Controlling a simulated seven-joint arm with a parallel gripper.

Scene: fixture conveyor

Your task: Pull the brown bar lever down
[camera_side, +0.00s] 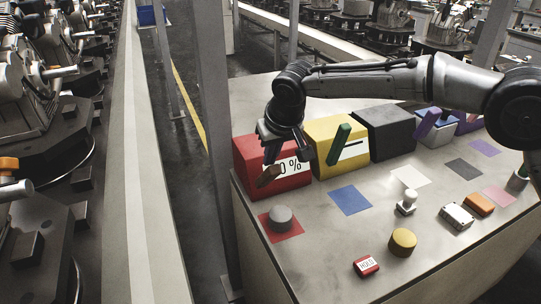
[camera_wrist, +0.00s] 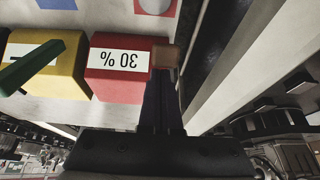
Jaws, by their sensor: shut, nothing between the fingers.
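The brown bar lever (camera_side: 268,176) is on the front of the red box (camera_side: 245,158), tilted, with its free end low and to the left. It also shows in the wrist view (camera_wrist: 167,54) at the box's edge, just beyond my fingertips. The red box has a white label (camera_wrist: 118,59) reading 30 %, partly hidden by my gripper in the side view. My gripper (camera_side: 271,161) is shut and empty, pointing down, with its fingertips at or just above the lever. In the wrist view my shut fingers (camera_wrist: 161,82) end beside the lever; I cannot tell whether they touch.
A grey knob (camera_side: 280,218) and yellow cylinder (camera_side: 402,242) stand in front. A post rises left of the table.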

